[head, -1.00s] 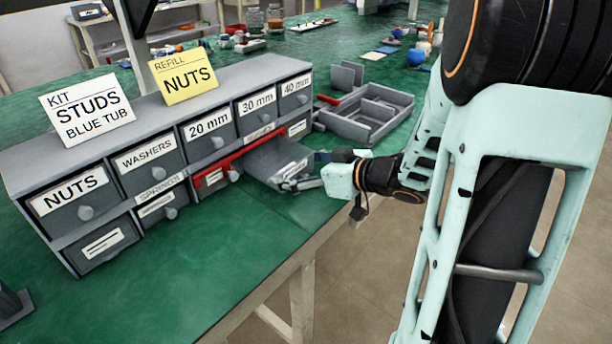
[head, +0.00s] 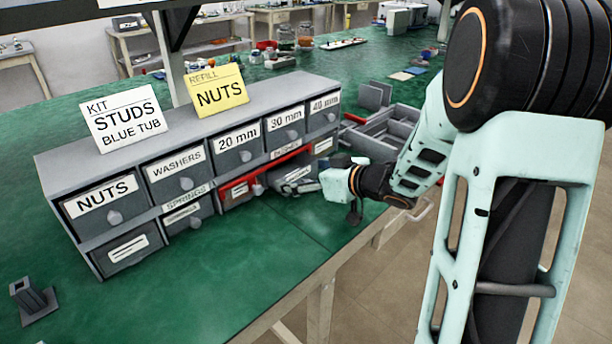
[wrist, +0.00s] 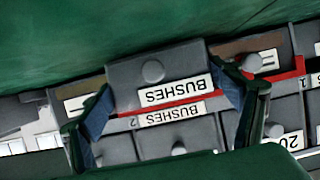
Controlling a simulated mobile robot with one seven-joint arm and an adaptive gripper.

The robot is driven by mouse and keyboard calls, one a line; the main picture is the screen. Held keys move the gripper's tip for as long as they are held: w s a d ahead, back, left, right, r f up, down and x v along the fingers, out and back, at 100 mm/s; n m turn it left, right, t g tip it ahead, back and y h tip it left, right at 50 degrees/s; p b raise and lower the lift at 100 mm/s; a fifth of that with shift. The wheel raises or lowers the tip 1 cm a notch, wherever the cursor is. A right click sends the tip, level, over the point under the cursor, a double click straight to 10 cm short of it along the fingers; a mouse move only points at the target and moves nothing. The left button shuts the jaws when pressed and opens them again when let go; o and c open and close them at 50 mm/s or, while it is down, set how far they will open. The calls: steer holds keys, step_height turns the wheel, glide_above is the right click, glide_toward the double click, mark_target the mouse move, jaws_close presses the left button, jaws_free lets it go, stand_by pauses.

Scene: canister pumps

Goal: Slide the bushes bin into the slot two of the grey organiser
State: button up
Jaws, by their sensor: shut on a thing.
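The bushes bin (wrist: 150,74) is a grey bin with a knob and a BUSHES label on its front, upside down in the wrist view. My gripper (wrist: 166,108) is shut on it, a finger at each side. In the head view my gripper (head: 305,184) is at the lower row of the grey organiser (head: 95,165), right of the middle. The bin lines up with the slot labelled BUSHES 2 (wrist: 170,114), below the 30 mm drawer. The bin's rear is hidden, and I cannot tell how deep it sits.
A red strip (head: 236,184) edges the lower row beside the bin. A labelled bin (head: 238,194) with a knob stands left of it. A divided grey tray (head: 400,130) lies beyond my wrist. The green bench in front is clear; a small grey stand (head: 33,301) is at left.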

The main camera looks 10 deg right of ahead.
steer(key=o, duration=1.2)
